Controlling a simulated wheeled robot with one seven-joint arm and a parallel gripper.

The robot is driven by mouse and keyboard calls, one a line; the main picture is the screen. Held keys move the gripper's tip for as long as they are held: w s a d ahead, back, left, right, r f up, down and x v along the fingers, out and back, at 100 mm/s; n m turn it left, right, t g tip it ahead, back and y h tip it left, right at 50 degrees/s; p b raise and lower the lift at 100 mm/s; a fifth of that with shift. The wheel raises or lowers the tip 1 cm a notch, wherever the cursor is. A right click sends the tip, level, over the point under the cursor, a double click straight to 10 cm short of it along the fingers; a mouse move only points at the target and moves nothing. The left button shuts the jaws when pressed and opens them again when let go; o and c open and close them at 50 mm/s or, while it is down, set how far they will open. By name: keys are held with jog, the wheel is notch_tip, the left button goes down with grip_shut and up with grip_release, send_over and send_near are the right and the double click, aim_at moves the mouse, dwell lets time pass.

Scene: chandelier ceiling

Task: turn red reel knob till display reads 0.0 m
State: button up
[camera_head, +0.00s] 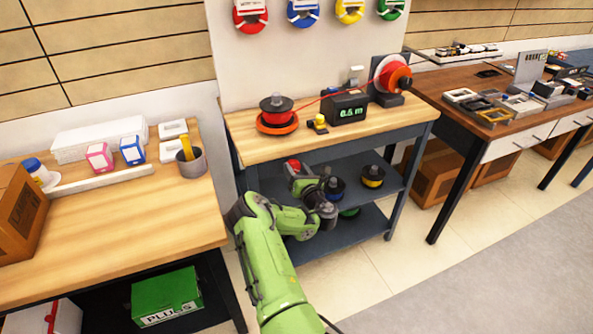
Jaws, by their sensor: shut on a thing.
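A red reel (276,115) with a dark knob (276,101) on top lies on an orange base on the middle bench. A red line runs right from it past a black display box (345,107) to an upright white reel with a red-orange hub (398,76). The green digits are small; they look like 6.5 m or 0.5 m. My gripper (294,168) is in front of the bench, below its top and apart from the red reel. It is shut on a small red thing (292,163), mostly hidden, which I cannot identify.
Blue (336,187) and yellow (372,177) reels sit on the shelf below, near my wrist. A small yellow and black item (318,124) lies before the display box. A left table (130,230) and right desk (440,80) flank the bench. Floor is clear at right front.

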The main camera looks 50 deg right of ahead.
jog(key=shift+m, duration=0.3)
jog(key=m+p, duration=0.1)
jog(key=m, duration=0.2)
jog(key=shift+d+p, duration=0.1)
jog(key=shift+p, duration=0.2)
jog(key=m+p, duration=0.1)
jog(key=m, duration=0.2)
jog(key=m+p, duration=0.1)
jog(key=m, duration=0.2)
jog(key=shift+s+d+f, duration=0.15)
jog(key=m+p, duration=0.2)
jog(key=m, duration=0.3)
jog(key=shift+f, duration=0.2)
jog(key=shift+f+m+p, duration=0.2)
jog(key=shift+m+p, duration=0.3)
jog(key=shift+m, duration=1.2)
jog(key=o, duration=1)
jog(key=shift+o, duration=0.2)
